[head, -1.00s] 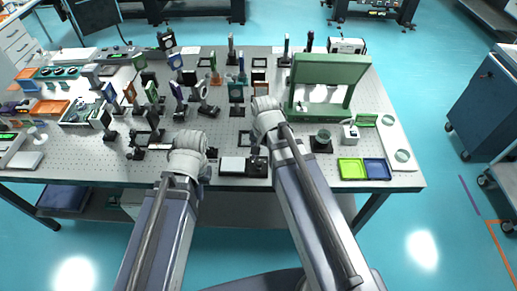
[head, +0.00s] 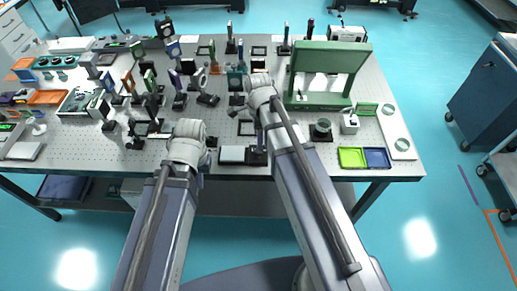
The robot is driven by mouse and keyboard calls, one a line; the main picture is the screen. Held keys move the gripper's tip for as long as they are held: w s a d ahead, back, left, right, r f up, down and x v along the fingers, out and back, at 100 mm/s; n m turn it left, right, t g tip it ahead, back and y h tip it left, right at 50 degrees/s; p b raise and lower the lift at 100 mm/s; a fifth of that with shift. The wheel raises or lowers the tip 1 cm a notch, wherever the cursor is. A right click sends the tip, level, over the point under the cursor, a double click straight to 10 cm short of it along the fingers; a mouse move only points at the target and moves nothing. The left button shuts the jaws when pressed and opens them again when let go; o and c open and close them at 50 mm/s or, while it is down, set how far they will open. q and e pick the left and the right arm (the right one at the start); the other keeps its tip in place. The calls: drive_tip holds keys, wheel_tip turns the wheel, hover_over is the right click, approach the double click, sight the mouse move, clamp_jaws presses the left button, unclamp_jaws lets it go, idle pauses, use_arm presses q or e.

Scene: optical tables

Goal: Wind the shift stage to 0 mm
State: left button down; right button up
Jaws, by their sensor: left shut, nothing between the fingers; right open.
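A low unit with a white plate (head: 232,154) and a dark block (head: 257,157) sits at the table's front edge; it may be the shift stage, but its scale and knob are too small to read. My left gripper (head: 208,152) is shut and empty, just left of the white plate and mostly hidden by its own wrist. My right gripper (head: 238,104) is open, farther back over the table, pointing left near a dark post mount. Its fingers are small and partly hidden by the wrist. I cannot tell whether either gripper touches anything.
Many upright optic mounts crowd the table's left and middle. A green frame (head: 330,46) stands at the back right. A lime tray (head: 351,158) and a blue tray (head: 376,158) lie at the front right. A round dark mount (head: 322,130) stands right of my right forearm.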

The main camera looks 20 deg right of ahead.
sight(259, 152)
wheel_tip(259, 152, down, 7)
drive_tip(key=b, duration=0.7)
drive_tip(key=shift+f, duration=0.2)
drive_tip(key=shift+c, duration=0.3)
clamp_jaws()
